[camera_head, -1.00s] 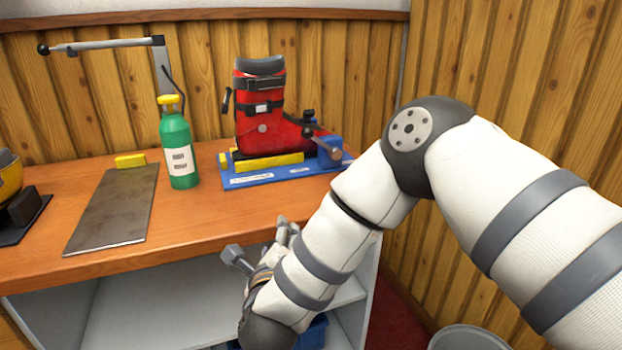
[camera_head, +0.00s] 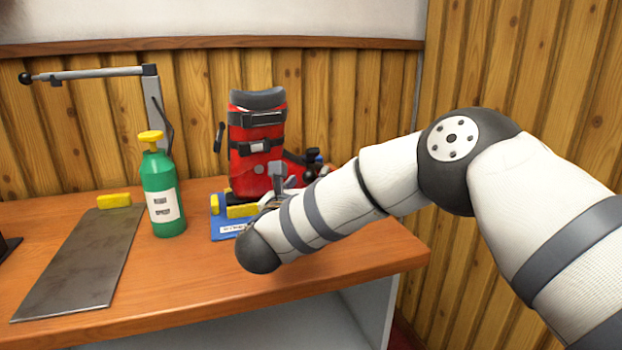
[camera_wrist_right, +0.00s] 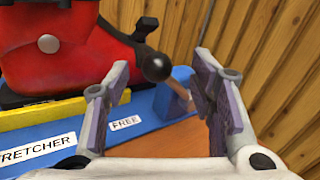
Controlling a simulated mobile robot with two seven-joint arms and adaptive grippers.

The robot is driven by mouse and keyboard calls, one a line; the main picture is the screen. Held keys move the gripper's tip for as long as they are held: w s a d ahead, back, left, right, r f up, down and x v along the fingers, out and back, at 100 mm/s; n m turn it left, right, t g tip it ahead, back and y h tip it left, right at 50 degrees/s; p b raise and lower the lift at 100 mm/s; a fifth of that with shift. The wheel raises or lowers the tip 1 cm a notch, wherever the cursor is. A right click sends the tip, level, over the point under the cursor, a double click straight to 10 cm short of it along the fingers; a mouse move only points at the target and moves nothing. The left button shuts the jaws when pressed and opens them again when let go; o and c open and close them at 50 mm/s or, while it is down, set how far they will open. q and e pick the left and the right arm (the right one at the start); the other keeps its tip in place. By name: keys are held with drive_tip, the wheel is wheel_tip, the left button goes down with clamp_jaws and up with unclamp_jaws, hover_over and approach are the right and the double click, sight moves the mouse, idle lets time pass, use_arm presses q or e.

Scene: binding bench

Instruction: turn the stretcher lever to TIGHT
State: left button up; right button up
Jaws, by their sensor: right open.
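The stretcher is a blue base (camera_head: 222,231) with yellow blocks, and a red boot (camera_head: 257,160) stands upright on it at the back of the bench. In the right wrist view the lever's black ball knob (camera_wrist_right: 156,66) shows beyond my fingers, in the gap between them. Its short arm runs down to a blue block (camera_wrist_right: 172,98). A FREE label (camera_wrist_right: 125,123) lies left of that block; no TIGHT label shows. My right gripper (camera_head: 281,176) is open and empty in front of the boot, and its arm hides much of the stretcher. My left gripper is out of view.
A green bottle (camera_head: 163,200) with a yellow cap stands left of the stretcher. A dark metal plate (camera_head: 80,265) and a yellow block (camera_head: 114,200) lie farther left. A jointed arm (camera_head: 90,74) reaches over the back. The wooden wall (camera_head: 370,95) is close behind.

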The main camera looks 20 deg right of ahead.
drive_tip(key=x, duration=0.2)
drive_tip(key=shift+w+d+f, duration=0.1)
drive_tip(key=shift+w, duration=0.15)
drive_tip(key=shift+w+d, duration=0.2)
drive_tip(key=shift+w, duration=0.05)
drive_tip(key=shift+c, duration=0.5)
